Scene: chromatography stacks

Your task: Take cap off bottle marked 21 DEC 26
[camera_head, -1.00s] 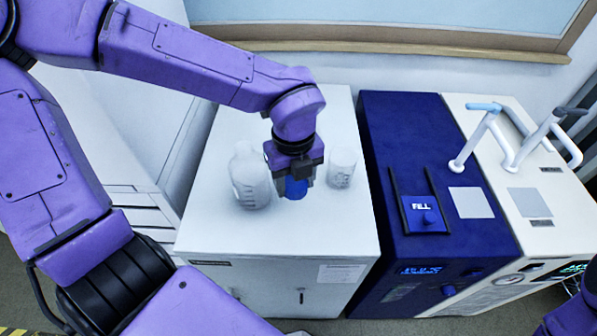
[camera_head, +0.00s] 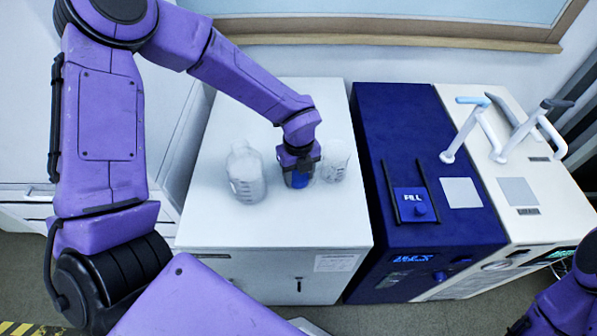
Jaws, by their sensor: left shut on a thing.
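My left gripper (camera_head: 299,170) reaches down over the white cabinet top and is shut on a blue cap-like thing (camera_head: 301,181). The gripper hides most of it, so I cannot tell whether a bottle is under it. A clear, whitish bottle (camera_head: 246,175) stands upright just left of the gripper, with no blue cap showing on it. A clear glass vessel (camera_head: 335,161) stands close on the right of the gripper. No date marking is legible. My right gripper is out of view; only part of my right arm shows at the lower right corner.
The white cabinet (camera_head: 232,228) has bare room in front of and behind the glassware. A cream machine with upright white handles (camera_head: 470,130) is beyond that.

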